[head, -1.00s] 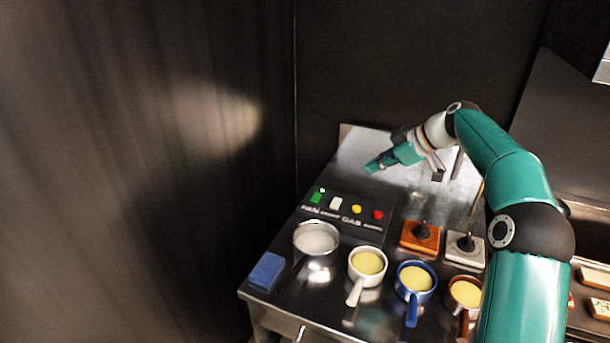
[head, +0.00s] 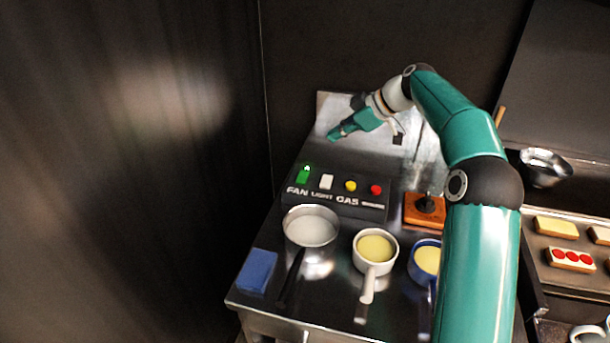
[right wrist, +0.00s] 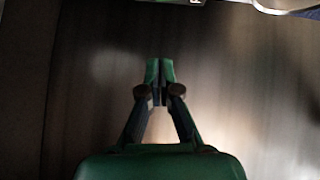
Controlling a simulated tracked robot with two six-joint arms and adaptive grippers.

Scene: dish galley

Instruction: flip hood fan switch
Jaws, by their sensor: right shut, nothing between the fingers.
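The fan switch (head: 303,175) is a green rocker with a small lit green spot at its top, above the word FAN on the black control panel (head: 345,207) in the head view. My right gripper (head: 334,136) is above and behind the panel, to the upper right of the fan switch and apart from it. Its fingers are shut and empty; they also show together in the right wrist view (right wrist: 160,72). My left gripper is not in view.
A white light switch (head: 326,182), a yellow button (head: 351,186) and a red button (head: 376,189) sit beside the fan switch.

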